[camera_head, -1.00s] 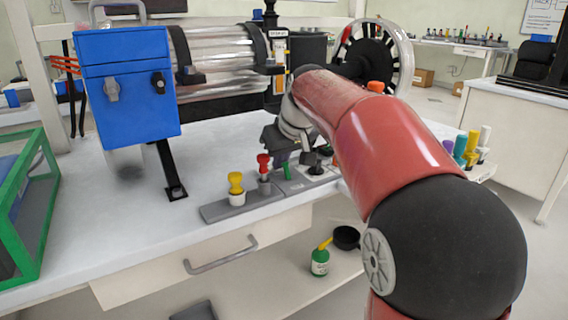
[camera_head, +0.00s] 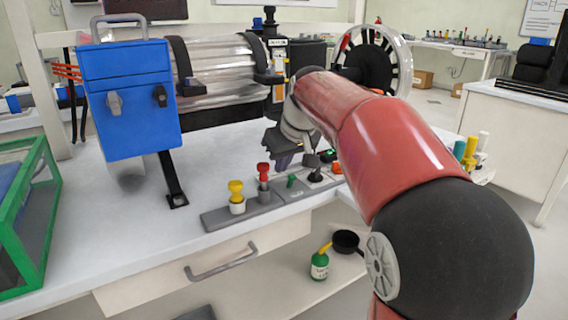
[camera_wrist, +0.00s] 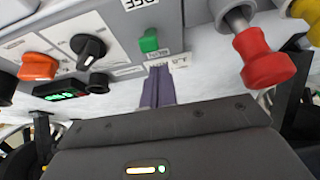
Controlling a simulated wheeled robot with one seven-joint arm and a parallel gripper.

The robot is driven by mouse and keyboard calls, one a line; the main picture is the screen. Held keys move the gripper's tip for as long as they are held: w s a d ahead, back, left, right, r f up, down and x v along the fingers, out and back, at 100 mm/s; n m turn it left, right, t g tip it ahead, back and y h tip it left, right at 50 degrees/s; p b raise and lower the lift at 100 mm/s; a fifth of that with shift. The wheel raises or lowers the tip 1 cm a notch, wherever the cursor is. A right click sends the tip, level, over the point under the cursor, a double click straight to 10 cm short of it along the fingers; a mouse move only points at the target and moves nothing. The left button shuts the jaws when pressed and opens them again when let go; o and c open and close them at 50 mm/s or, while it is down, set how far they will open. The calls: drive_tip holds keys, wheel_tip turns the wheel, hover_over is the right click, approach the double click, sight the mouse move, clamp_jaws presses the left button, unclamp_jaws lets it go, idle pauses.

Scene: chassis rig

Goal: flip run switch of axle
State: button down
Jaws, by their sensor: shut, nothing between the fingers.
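The green run switch (camera_head: 291,181) is a small toggle on the grey control panel (camera_head: 284,200) at the table's front edge. In the wrist view the green switch (camera_wrist: 148,40) stands just beyond the fingertips, with a label partly reading RUN beside it. My gripper (camera_head: 284,162) is above and behind the switch in the head view. In the wrist view my gripper's (camera_wrist: 160,72) two purple fingers are together and empty, pointing at the label. A small gap seems to separate the tips from the switch; contact cannot be told for sure.
A red-topped plunger (camera_wrist: 262,60) and a yellow-topped one (camera_head: 236,190) stand beside the switch. On its other side are a black knob (camera_wrist: 88,46), an orange button (camera_wrist: 38,66) and a green-lit display (camera_wrist: 60,95).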

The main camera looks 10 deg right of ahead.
drive_tip(key=r+p, duration=0.2)
drive_tip(key=r, duration=0.1)
drive_tip(key=r+p, duration=0.1)
drive_tip(key=r, duration=0.1)
drive_tip(key=shift+w+a+p, duration=0.1)
drive_tip(key=shift+w+p, duration=0.15)
drive_tip(key=shift+p, duration=0.1)
drive_tip(key=s+f+m, duration=0.1)
drive_tip(key=s+f, duration=0.3)
drive_tip(key=s, duration=0.5)
drive_tip(key=s+f+m+h, duration=0.1)
drive_tip(key=s+f, duration=0.3)
drive_tip(key=s, duration=0.6)
drive_tip(key=s+f+m, duration=0.1)
drive_tip(key=s+f, duration=0.4)
drive_tip(key=s, duration=0.5)
drive_tip(key=shift+s+d+m+h, duration=0.25)
drive_tip(key=shift+m+h, duration=0.05)
drive_tip(key=shift+h, duration=0.1)
drive_tip(key=shift+f, duration=0.1)
